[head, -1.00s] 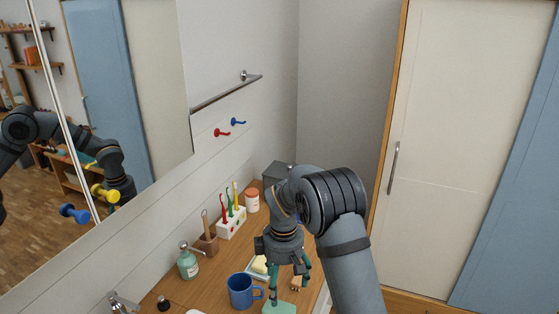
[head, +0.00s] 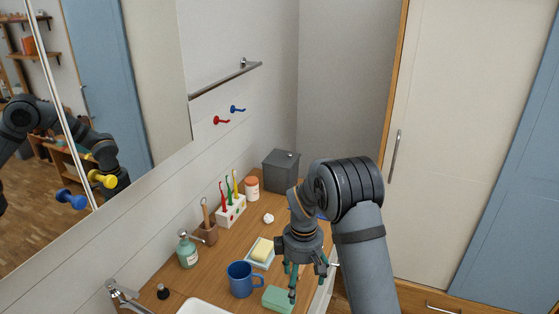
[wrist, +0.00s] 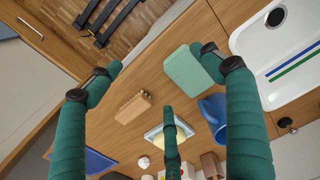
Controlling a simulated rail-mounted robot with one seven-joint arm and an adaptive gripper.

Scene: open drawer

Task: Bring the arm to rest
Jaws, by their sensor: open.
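My gripper (head: 305,282) hangs pointing down over the right side of the wooden counter (head: 215,265) in the head view. Its green fingers are spread and hold nothing. In the wrist view the open fingers (wrist: 158,78) show empty space between them, with the counter below. A green block (head: 278,299) lies on the counter near the fingers in the head view. It also shows in the wrist view (wrist: 192,70), close to the right finger. A brown wooden object (wrist: 133,108) lies on the counter between the fingers in the wrist view.
A blue mug (head: 242,279), a dish with yellow soap (head: 262,250), a soap dispenser (head: 187,252) and a toothbrush holder (head: 231,211) stand left of my gripper. A grey bin (head: 281,170) stands behind. The white sink (wrist: 275,85) is nearby. A mirror (head: 150,70) covers the left wall.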

